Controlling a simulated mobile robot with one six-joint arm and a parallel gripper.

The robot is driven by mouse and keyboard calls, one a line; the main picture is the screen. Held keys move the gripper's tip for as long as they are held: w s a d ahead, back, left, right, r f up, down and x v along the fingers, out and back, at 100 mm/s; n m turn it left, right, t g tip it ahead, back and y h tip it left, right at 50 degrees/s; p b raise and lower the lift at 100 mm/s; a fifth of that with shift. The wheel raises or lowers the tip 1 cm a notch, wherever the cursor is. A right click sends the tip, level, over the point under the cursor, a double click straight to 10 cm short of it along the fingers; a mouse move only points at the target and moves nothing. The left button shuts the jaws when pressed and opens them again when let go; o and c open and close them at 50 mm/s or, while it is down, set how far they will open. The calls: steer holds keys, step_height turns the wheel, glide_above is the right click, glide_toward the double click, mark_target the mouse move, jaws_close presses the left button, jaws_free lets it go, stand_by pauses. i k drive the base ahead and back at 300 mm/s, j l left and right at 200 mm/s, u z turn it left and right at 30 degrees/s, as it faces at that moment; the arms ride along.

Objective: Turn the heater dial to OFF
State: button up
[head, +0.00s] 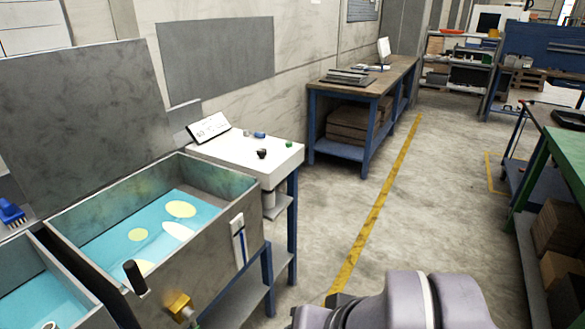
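A white-topped control unit (230,150) stands beyond the open tank. A small black knob (262,153) sits on its top near the front edge; it may be the heater dial, but its pointer and any OFF mark are too small to read. A tilted display (209,127) at its back left shows digits that look like 40. A blue button-like part (259,135) and a green one (289,144) are also on the top. My lilac arm shows at the bottom right, well apart from the unit. My gripper's fingers do not show.
An open metal tank (262,245) with blue liquid and pale yellow patches stands in front of the unit. A black handle (134,277) and a brass fitting (180,305) are at its front. A workbench (345,84) stands behind. The floor right of the unit is clear.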

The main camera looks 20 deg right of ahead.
mark_target(261, 152)
steer(key=i+j, duration=0.15)
steer(key=i, duration=0.4)
steer(key=i+j, duration=0.1)
steer(key=i, duration=0.45)
steer(key=i+j, duration=0.15)
steer(key=i, duration=0.4)
